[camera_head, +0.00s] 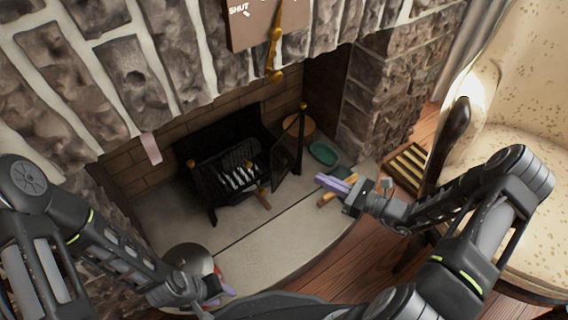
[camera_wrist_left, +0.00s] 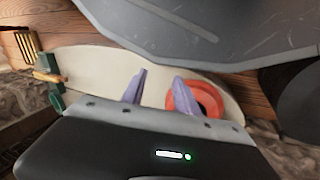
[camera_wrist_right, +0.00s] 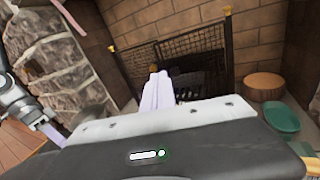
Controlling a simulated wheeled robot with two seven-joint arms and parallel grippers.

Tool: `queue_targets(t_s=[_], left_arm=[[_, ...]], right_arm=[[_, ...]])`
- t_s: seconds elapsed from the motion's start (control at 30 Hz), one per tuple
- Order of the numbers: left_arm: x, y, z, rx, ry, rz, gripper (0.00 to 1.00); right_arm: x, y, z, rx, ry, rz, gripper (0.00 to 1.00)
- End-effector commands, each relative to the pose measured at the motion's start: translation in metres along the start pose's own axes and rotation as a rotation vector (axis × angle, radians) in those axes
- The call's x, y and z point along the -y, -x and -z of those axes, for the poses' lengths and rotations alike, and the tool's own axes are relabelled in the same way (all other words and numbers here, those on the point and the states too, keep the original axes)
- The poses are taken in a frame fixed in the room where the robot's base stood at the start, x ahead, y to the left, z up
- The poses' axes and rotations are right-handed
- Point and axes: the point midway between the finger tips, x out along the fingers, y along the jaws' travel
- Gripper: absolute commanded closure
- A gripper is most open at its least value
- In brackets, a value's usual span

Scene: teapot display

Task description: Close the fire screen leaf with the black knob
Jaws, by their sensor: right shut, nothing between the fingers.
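The black mesh fire screen stands before the firebox. One dark mesh leaf (camera_head: 288,150) with a gold-tipped post stands angled at its right side in the head view. In the right wrist view, a mesh panel (camera_wrist_right: 190,42) spans between gold-tipped posts, behind my right fingers. I cannot clearly make out the black knob. My right gripper (camera_head: 335,183) is shut and empty, in front and to the right of the leaf, apart from it in the head view. It also shows in the right wrist view (camera_wrist_right: 157,92). My left gripper (camera_wrist_left: 160,88) is open, low by the hearth's front left.
A green dish (camera_head: 323,153) and a round wooden block (camera_head: 300,126) sit right of the screen. A metal pot (camera_head: 188,258) is near my left gripper. A red round object (camera_wrist_left: 207,97) lies beyond its fingers. An armchair (camera_head: 520,95) stands right. The middle hearth is largely clear.

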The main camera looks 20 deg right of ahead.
Motion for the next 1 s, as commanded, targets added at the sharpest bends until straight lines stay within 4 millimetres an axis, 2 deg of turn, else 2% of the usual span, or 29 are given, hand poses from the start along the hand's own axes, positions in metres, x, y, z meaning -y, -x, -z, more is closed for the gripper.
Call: queue_targets(t_s=[0.13,0.57,0.77,1.0], left_arm=[[0.0,0.0,0.0,0.0,0.0,0.0,0.64],[0.001,-0.002,0.0,0.0,0.0,0.0,0.64],[0.003,-0.007,0.001,-0.003,0.002,0.001,0.64],[0.009,-0.019,0.003,-0.01,0.004,0.003,0.64]], right_arm=[[-0.001,0.0,-0.005,0.021,0.093,-0.002,1.0],[-0.001,-0.004,-0.003,0.017,0.097,-0.005,1.0],[-0.002,-0.025,-0.003,0.018,0.096,-0.007,1.0],[-0.002,-0.07,-0.002,0.018,0.096,-0.008,1.0]])
